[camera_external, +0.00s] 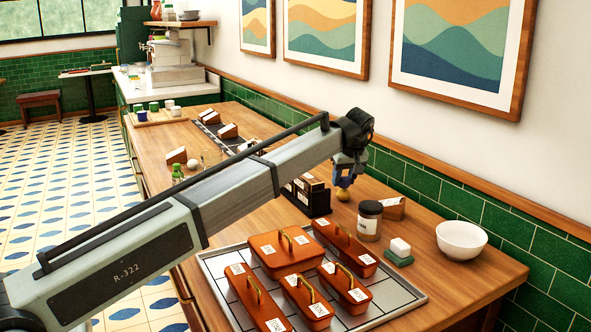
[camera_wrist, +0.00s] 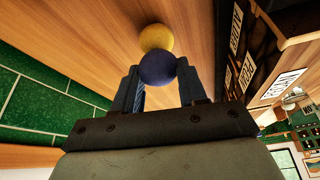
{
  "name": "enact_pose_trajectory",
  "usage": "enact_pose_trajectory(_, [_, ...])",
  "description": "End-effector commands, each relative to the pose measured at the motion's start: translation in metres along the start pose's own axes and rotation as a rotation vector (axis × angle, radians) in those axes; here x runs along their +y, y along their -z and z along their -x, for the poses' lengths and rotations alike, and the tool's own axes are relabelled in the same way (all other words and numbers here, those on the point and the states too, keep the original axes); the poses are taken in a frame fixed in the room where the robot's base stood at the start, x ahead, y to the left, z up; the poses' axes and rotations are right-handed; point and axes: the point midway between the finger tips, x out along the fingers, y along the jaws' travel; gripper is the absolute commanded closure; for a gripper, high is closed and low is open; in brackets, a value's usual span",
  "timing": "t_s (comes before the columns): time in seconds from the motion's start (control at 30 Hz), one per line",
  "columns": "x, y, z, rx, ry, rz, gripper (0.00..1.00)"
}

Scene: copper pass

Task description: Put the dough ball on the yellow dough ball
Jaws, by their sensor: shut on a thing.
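My gripper (camera_external: 343,178) is low over the wooden counter near the green tiled wall. In the wrist view its fingers (camera_wrist: 157,72) are shut on a blue dough ball (camera_wrist: 157,69). The yellow dough ball (camera_wrist: 156,37) shows just beyond the blue one, which overlaps its edge. In the external view the yellow dough ball (camera_external: 343,194) is on the counter directly below my fingers. The blue ball is hard to make out there. I cannot tell whether the two balls touch.
A dark box (camera_external: 307,196) stands left of the yellow ball. A jar (camera_external: 369,220), a sponge (camera_external: 399,250) and a white bowl (camera_external: 461,240) are to the right. A tray (camera_external: 408,293) with several lidded copper containers is in front. A white ball (camera_external: 193,165) lies further back.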

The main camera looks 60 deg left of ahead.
Motion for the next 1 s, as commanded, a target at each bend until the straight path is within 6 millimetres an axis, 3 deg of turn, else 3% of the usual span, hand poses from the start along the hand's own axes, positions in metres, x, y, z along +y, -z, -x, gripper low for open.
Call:
enact_pose_trajectory(0.07, [0.0, -0.001, -0.002, 0.0, 0.0, 0.0, 0.88])
enact_pose_trajectory(0.1, [0.0, -0.001, -0.003, 0.0, 0.0, 0.0, 0.58])
enact_pose_trajectory(0.37, [0.0, -0.001, -0.002, 0.0, 0.0, 0.0, 0.33])
enact_pose_trajectory(0.73, [0.0, 0.0, 0.004, 0.0, 0.0, 0.0, 0.33])
enact_pose_trajectory(1.0, [0.001, 0.0, 0.046, 0.001, -0.002, 0.0, 0.33])
